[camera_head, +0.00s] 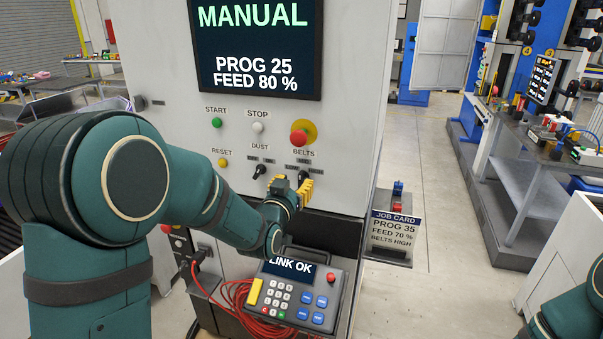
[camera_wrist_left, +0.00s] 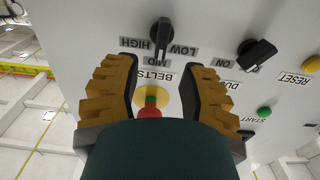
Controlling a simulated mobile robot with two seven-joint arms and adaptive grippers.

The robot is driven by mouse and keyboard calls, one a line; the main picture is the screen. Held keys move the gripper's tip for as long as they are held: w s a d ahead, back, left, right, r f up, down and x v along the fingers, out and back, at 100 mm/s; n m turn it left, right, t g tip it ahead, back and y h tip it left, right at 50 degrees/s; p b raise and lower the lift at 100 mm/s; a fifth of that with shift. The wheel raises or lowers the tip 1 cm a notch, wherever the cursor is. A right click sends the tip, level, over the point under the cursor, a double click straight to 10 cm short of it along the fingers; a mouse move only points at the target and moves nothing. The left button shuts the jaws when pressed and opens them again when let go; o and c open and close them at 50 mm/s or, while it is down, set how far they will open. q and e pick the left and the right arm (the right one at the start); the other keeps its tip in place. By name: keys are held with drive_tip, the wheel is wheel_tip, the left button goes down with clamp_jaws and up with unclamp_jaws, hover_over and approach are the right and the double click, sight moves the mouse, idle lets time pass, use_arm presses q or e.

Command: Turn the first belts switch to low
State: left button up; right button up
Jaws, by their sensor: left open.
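The belts switch is a dark knob (camera_wrist_left: 162,35) on the grey panel, between labels HIGH, MID and LOW. In the wrist view it is seen upside down, and its handle appears to point at MID. My left gripper (camera_wrist_left: 163,75) is open, with its yellow-brown fingers on either side of the view and the knob just beyond their tips, roughly between them. It looks empty. My right gripper is out of view.
The dust switch (camera_head: 259,172) is left of the gripper. A red stop button (camera_head: 299,137) is above it. A keypad pendant (camera_head: 293,293) showing LINK OK is below. The screen (camera_head: 255,50) reads MANUAL. A job card (camera_head: 393,232) reading BELTS HIGH is to the right.

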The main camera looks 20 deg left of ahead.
sight(300, 176)
use_arm(q)
drive_tip(key=shift+w+d+p, duration=0.1)
drive_tip(key=shift+w+p, duration=0.2)
drive_tip(key=shift+w, duration=2.4)
clamp_jaws()
